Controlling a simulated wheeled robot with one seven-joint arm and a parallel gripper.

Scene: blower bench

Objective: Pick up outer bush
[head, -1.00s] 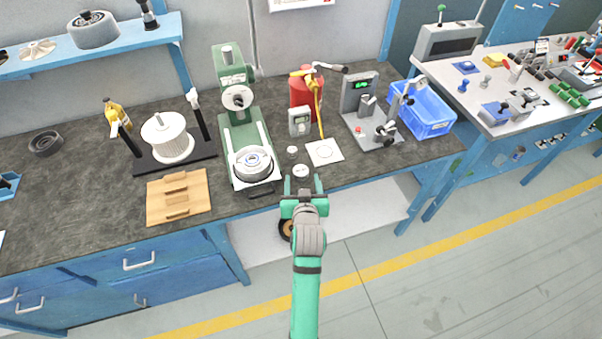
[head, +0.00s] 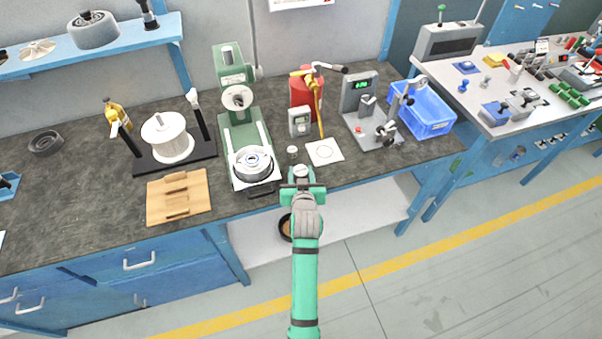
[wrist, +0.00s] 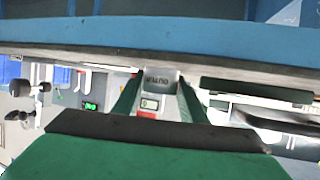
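The outer bush is a small grey round part (head: 300,170) near the bench's front edge, in front of the white square plate. In the wrist view it (wrist: 160,77) shows upside-down lettering that reads like OUTER. My gripper (head: 302,178) is at the front edge of the bench, reaching in low from the front. Its green fingers (wrist: 160,98) stand apart on either side of the bush, with the bush between their tips. Whether either finger touches the bush is hard to tell. The bush's lower part is hidden in the head view.
A smaller round part (head: 292,150) stands just behind the bush. The green press (head: 245,135) is to the left and the white plate (head: 325,152) to the right. A grey gauge stand (head: 372,120) and a blue crate (head: 428,112) are farther right. The bench edge (wrist: 75,50) crosses the wrist view.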

